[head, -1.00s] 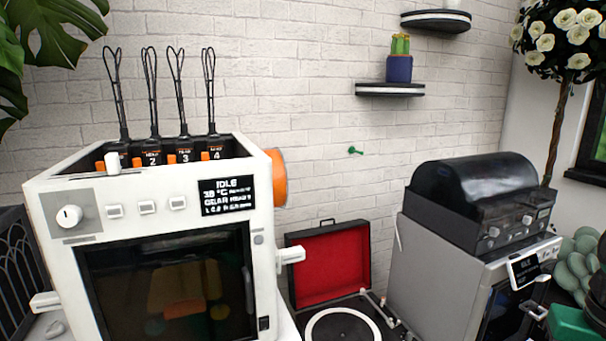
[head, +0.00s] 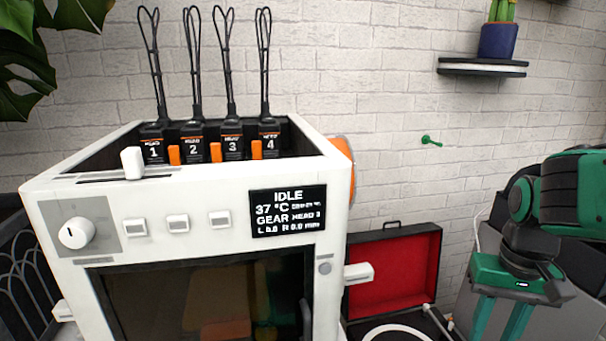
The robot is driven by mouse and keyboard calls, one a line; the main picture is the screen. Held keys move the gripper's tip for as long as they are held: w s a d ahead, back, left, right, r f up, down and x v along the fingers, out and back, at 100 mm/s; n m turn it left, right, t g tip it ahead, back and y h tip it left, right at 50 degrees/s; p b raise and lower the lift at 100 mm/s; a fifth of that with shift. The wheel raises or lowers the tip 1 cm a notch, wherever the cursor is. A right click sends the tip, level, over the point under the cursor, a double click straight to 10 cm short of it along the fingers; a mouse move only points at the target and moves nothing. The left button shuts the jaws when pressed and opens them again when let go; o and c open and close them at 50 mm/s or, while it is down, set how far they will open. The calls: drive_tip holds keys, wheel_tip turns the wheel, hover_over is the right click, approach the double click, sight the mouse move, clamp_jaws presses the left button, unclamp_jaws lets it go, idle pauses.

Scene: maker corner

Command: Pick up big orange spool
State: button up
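The big orange spool (head: 345,151) sits at the right side of the white printer, towards its back. Only a thin orange edge shows past the printer's corner; the rest is hidden. My gripper (head: 499,326) is at the lower right, pointing down, well to the right of the spool. Its two green fingers stand apart with nothing visible between them. The fingertips are cut off by the bottom edge of the picture.
The white printer (head: 183,243) fills the left, with several tall wire loops on top and a white handle (head: 358,273) sticking out right. An open red-lined record player case (head: 392,268) stands between printer and gripper. A shelf (head: 482,67) holds a potted cactus (head: 499,38).

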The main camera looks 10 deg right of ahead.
drive_tip(key=shift+w, duration=0.15)
drive_tip(key=o, duration=0.9)
drive_tip(key=shift+s+d+r, duration=0.1)
drive_tip(key=shift+s+r, duration=0.1)
drive_tip(key=shift+r, duration=0.35)
drive_tip(key=shift+c, duration=0.2)
drive_tip(key=shift+o, duration=1)
drive_tip(key=shift+w+d+r, duration=0.1)
drive_tip(key=shift+w+r, duration=0.7)
drive_tip(key=n+t, duration=0.5)
drive_tip(key=n, duration=0.1)
approach(332, 136)
drive_tip(key=shift+w+d, duration=0.2)
drive_tip(key=shift+d, duration=0.25)
drive_tip(key=shift+w+a, duration=0.15)
drive_tip(key=shift+a, duration=0.05)
drive_tip(key=shift+s+a+f+x, duration=0.1)
drive_tip(key=shift+s+x, duration=0.05)
drive_tip(key=shift+x, duration=1.55)
drive_tip(key=shift+s+a+f+x, duration=0.1)
drive_tip(key=shift+s+x, duration=0.05)
drive_tip(key=shift+x, duration=1.6)
drive_tip(key=shift+s+a+x, duration=0.1)
drive_tip(key=shift+s+x, duration=0.05)
drive_tip(key=shift+x, duration=1.55)
